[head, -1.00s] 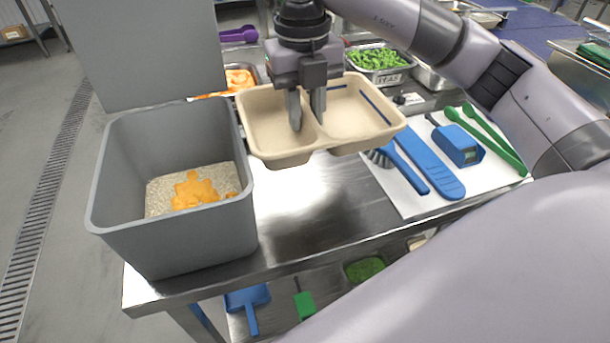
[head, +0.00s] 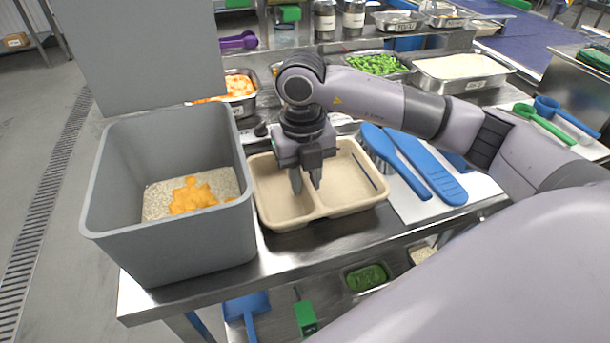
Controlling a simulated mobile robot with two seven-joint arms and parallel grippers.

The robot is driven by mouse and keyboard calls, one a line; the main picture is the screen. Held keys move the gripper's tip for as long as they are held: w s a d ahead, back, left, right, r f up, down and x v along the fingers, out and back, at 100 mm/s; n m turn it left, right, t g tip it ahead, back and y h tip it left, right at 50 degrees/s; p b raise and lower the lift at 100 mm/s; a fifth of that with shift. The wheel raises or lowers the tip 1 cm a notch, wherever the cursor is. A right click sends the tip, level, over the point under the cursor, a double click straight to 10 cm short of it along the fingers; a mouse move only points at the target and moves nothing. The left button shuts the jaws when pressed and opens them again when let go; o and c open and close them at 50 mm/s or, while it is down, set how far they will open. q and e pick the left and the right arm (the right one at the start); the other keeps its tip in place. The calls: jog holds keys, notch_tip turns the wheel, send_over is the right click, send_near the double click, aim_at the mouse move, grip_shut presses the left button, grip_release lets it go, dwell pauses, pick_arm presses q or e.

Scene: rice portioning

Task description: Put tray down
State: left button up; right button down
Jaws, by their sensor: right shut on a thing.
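A beige two-compartment tray (head: 345,205) is at the metal table's surface, just right of the grey bin. Whether its underside touches the table I cannot tell for sure. My right gripper (head: 306,186) comes down from above at the tray's middle and is shut on the divider between the two compartments. Both compartments look empty. My left gripper is not in view.
The grey bin (head: 105,190) with grain and orange pieces stands close to the tray's left. A white mat (head: 412,212) with blue brushes (head: 430,170) lies at its right. Pans of peas (head: 376,64) and orange food (head: 240,85) are behind. Bare metal (head: 310,248) shows in front.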

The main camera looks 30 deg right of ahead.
aim_at(304, 178)
jog(key=c, duration=0.9)
grip_release()
jog(key=shift+f, duration=0.1)
notch_tip(304, 178, up, 12)
jog(key=shift+a+r+p, duration=0.15)
jog(key=shift+p, duration=0.2)
